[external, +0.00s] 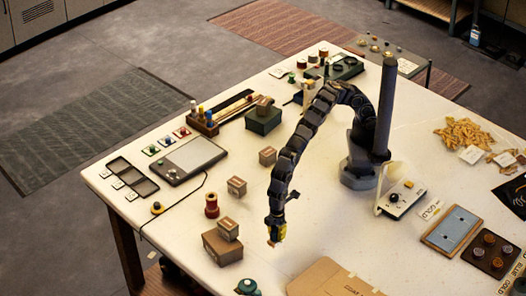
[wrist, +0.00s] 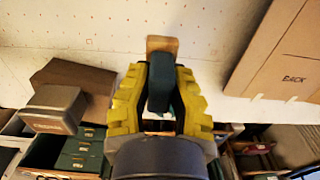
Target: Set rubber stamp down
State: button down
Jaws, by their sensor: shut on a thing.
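My gripper (external: 276,232) hangs down over the front part of the white table (external: 330,205), between the stacked small boxes and a flat cardboard piece. Its yellow fingers (wrist: 160,95) are closed on the rubber stamp (wrist: 161,88), which shows a dark green body and a tan, wood-like end (wrist: 162,45) beyond the fingertips. In the external view only a small tan bit of the stamp (external: 272,243) shows below the fingers. I cannot tell whether the stamp touches the table or is held just above it.
Stacked cardboard boxes (external: 221,247) and a red spool (external: 211,206) stand to the left. A flat cardboard piece (external: 325,281) lies to the right, marked BACK in the wrist view (wrist: 285,55). Bare tabletop lies between them. Beyond the table's edge, green boxes (wrist: 80,155) show lower down.

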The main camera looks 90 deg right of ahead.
aim_at(273, 242)
jog(key=shift+w+a+f, duration=0.2)
jog(key=shift+a+f, duration=0.1)
jog(key=shift+f, duration=0.2)
jog(key=shift+w+a+f, duration=0.15)
jog(key=shift+a+f, duration=0.15)
jog(key=shift+f, duration=0.15)
jog(key=shift+w+a+f, duration=0.15)
jog(key=shift+a+f, duration=0.05)
jog(key=shift+a, duration=0.1)
jog(key=shift+w+a+f, duration=0.2)
jog(key=shift+f, duration=0.2)
jog(key=shift+w+a+f, duration=0.15)
jog(key=shift+w+f, duration=0.05)
jog(key=shift+f, duration=1.55)
jog(key=shift+f, duration=0.15)
jog(key=c, duration=1.1)
grip_release()
jog(key=shift+c, duration=0.2)
